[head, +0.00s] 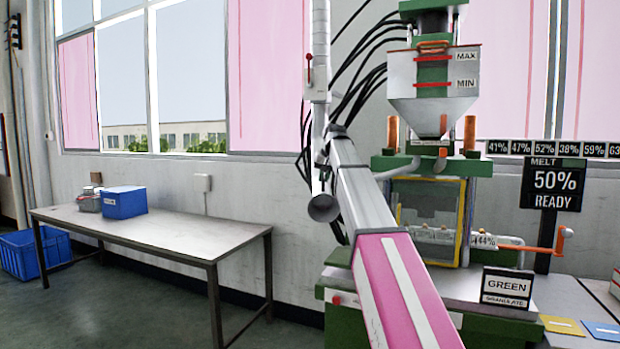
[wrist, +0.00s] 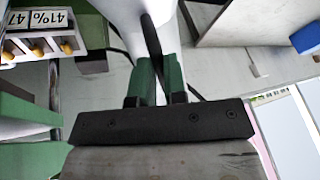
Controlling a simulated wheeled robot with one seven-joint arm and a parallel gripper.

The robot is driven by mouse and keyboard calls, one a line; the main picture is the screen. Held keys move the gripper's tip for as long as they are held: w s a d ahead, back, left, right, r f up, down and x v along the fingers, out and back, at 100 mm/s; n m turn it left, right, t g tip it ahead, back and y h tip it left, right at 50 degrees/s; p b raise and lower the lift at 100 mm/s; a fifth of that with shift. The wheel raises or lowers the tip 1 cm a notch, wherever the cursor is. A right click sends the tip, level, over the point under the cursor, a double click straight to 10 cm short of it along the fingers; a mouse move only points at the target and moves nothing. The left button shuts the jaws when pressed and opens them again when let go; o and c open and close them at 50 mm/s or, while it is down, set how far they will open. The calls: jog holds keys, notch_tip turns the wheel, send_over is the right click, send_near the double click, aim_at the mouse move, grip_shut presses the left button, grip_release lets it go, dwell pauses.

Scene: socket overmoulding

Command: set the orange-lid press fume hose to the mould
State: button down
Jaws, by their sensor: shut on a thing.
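The fume hose (head: 322,100) is a pale grey pipe hanging from above, with a red lever on its side. Its round open mouth (head: 323,208) hangs left of the press, apart from the mould area. The press has a hopper (head: 433,75) with an orange-handled lid. The mould area (head: 428,205) sits behind a yellow-framed guard below; the mould itself is not clear. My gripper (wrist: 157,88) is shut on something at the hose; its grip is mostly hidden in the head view. The wrist view shows the pale hose (wrist: 120,45) close beyond the fingers.
Black cables (head: 365,85) run behind the hose. A GREEN granulate sign (head: 507,288) and a melt display (head: 552,185) stand right of the guard, near an orange-handled pipe (head: 535,249). A side table (head: 150,231) with a blue box (head: 124,202) stands left. Open floor lies between table and press.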

jog(key=d+n+y, duration=0.1)
jog(key=d+n, duration=0.2)
jog(key=d, duration=0.3)
jog(key=shift+w+d+g, duration=0.4)
jog(key=c, duration=1.2)
grip_release()
jog(key=shift+d, duration=0.15)
jog(key=shift+o, duration=0.2)
jog(key=v, duration=1)
jog(key=shift+d+r, duration=0.2)
jog(key=shift+r, duration=0.15)
jog(key=shift+s, duration=0.1)
